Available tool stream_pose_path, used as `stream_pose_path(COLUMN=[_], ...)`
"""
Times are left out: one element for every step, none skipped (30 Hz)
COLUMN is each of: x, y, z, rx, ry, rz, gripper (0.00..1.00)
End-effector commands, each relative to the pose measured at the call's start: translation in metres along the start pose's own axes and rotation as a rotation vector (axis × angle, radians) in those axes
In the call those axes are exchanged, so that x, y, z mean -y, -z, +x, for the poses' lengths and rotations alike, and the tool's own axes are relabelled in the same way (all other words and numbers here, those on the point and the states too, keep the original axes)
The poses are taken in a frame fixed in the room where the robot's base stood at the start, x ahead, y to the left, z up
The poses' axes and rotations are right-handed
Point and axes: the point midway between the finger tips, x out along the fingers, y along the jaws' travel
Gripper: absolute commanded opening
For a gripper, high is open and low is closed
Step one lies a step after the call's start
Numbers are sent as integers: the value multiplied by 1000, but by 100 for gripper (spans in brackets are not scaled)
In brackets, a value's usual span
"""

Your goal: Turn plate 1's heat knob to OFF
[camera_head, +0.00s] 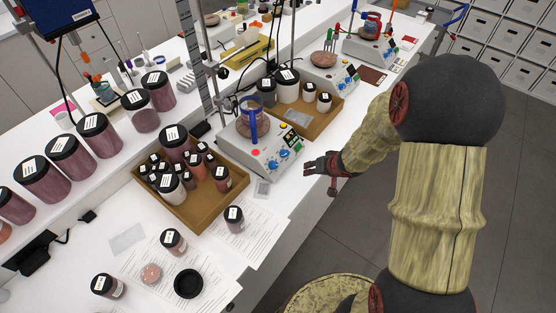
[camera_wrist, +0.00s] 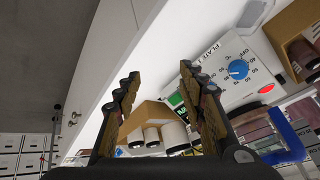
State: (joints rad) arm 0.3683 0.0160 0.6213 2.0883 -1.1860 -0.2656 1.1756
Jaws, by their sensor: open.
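Plate 1 (camera_head: 255,165) is a white hotplate with a sloped front panel. Its panel also shows in the wrist view (camera_wrist: 217,62), with a "PLATE 1" label. The blue heat knob (camera_wrist: 238,69) has a ring of temperature marks around it and a red light beside it; it also shows in the head view (camera_head: 273,164). I cannot clearly read its setting. A second blue knob (camera_head: 284,154) sits to its right. My gripper (camera_head: 310,167) is open and empty, to the right of the panel and apart from it. In the wrist view its fingers (camera_wrist: 158,72) stand wide, with the heat knob beyond the right finger.
A cardboard tray of jars (camera_head: 205,228) stands left of plate 1, and another tray (camera_head: 316,123) stands behind it. A blue clamp (camera_head: 253,122) is at the beaker on plate 1. Papers (camera_head: 250,245) and loose jars lie in front. The aisle floor (camera_head: 340,240) is clear.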

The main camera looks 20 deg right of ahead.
Motion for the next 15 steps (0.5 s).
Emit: stream_pose_path(x=[21, 35, 51, 62, 72, 82, 88, 94, 98, 100, 101, 102, 102, 102, 103], y=[2, 4, 8, 10, 12, 12, 11, 11, 12, 12, 13, 13, 13, 12, 12], z=[6, 6, 3, 0, -2, -6, -8, -10, -12, -12, -13, -12, -11, -10, -7], rx=[-5, -7, -6, -3, 4, 16, 25, 34, 40, 44, 47, 50, 52, 53, 54], ry=[85, 136, 198, 241, 278, 318, 342, 362, 380, 387, 391, 392, 391, 391, 390], rz=[38, 67, 107, 136, 165, 206, 237, 264, 300, 324, 343, 359, 369, 373, 377], gripper=[40, 40, 40, 40, 40, 40, 40, 40, 40, 40, 40, 40, 40, 40, 40])
